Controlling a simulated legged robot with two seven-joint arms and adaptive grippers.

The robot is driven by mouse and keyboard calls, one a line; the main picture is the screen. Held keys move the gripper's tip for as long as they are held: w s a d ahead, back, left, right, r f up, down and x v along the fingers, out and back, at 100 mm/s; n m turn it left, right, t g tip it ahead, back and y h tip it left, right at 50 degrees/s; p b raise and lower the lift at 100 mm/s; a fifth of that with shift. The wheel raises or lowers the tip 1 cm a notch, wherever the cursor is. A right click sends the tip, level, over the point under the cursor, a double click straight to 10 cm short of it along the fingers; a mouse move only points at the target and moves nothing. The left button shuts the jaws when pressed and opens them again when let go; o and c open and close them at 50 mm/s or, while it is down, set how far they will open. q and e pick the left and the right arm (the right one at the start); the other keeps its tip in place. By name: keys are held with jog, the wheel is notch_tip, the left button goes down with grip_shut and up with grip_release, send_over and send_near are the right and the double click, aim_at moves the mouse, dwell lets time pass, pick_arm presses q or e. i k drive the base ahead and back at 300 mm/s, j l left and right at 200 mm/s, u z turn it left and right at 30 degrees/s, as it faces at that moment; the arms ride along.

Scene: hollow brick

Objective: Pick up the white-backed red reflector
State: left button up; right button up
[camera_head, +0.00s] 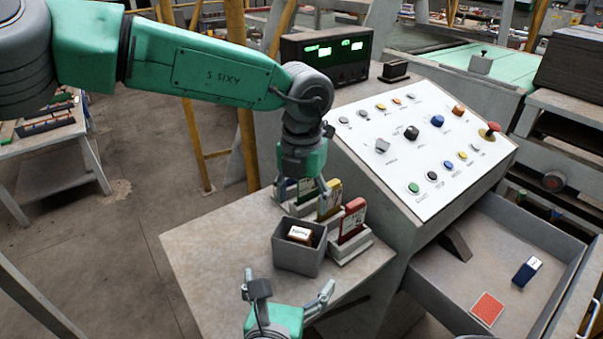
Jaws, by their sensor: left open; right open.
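A flat red square with a pale edge, seemingly the white-backed red reflector (487,309), lies in the open grey drawer (450,275) at the lower right. Its underside is hidden. My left gripper (303,196) points down at the back of the small table, by the upright cards, well left of the reflector. It is open; its fingertips are partly lost against the cards. My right gripper (292,287) is open and empty at the bottom middle, in front of the grey bin and left of the drawer. Neither gripper touches the reflector.
A dark blue box (526,271) lies in the drawer near the reflector. A grey bin (297,262) holds a small white-topped item. Yellow (329,200) and red (352,220) cards stand in a rack beside it. A sloped button panel (415,150) rises behind the drawer.

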aim_at(487, 310)
jog(key=k+j, duration=0.1)
jog(key=k, duration=0.4)
jog(key=k+j, duration=0.15)
jog(key=k, duration=0.35)
